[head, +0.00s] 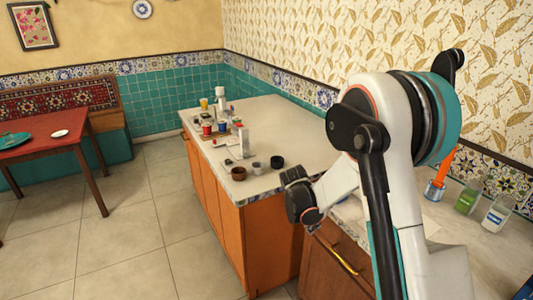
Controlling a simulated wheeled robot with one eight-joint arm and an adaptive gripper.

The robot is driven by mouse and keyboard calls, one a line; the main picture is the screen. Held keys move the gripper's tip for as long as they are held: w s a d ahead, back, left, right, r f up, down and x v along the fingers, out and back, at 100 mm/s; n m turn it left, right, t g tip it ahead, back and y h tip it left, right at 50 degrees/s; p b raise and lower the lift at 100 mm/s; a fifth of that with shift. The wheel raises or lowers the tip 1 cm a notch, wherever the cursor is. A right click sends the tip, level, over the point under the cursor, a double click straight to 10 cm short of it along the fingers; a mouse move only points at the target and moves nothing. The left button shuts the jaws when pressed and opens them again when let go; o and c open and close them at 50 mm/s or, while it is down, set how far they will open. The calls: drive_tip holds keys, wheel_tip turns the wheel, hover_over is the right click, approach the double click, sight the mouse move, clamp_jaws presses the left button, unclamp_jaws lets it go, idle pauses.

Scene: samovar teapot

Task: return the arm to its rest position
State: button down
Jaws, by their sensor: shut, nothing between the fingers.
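My arm (405,130), white, black and teal, fills the right side of the head view. It is folded, with its dark end reaching left to the front right corner of the counter. My gripper (298,195) is the small black part there, seen partly from behind. It is shut and holds nothing. Its fingertips are hard to make out. I cannot tell whether it touches the counter edge.
The island counter (270,120) bears a brown bowl (238,174), dark cups and several small items. A side counter at right holds a green jar (467,200) and a white jar (497,214). A red table (45,145) stands left. The tiled floor between is clear.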

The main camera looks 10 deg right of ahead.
drive_tip(key=s+a+r+m+t+y, duration=0.1)
drive_tip(key=s+r+m, duration=0.45)
drive_tip(key=r, duration=0.35)
drive_tip(key=s+a+r+m+t+y, duration=0.1)
drive_tip(key=s+a+r+m, duration=0.1)
drive_tip(key=s+r+m, duration=0.5)
drive_tip(key=s+a+r+m+t+y, duration=0.1)
drive_tip(key=s+r+m, duration=0.2)
drive_tip(key=s, duration=0.5)
drive_tip(key=s+a+r+m+t+y, duration=0.1)
drive_tip(key=s+a+r+m+t, duration=0.1)
drive_tip(key=s+r+m, duration=0.2)
drive_tip(key=s+m, duration=0.2)
drive_tip(key=s, duration=0.2)
drive_tip(key=shift+a+t, duration=0.2)
drive_tip(key=shift+t, duration=0.1)
drive_tip(key=shift+d+m, duration=0.15)
drive_tip(key=shift+m, duration=0.1)
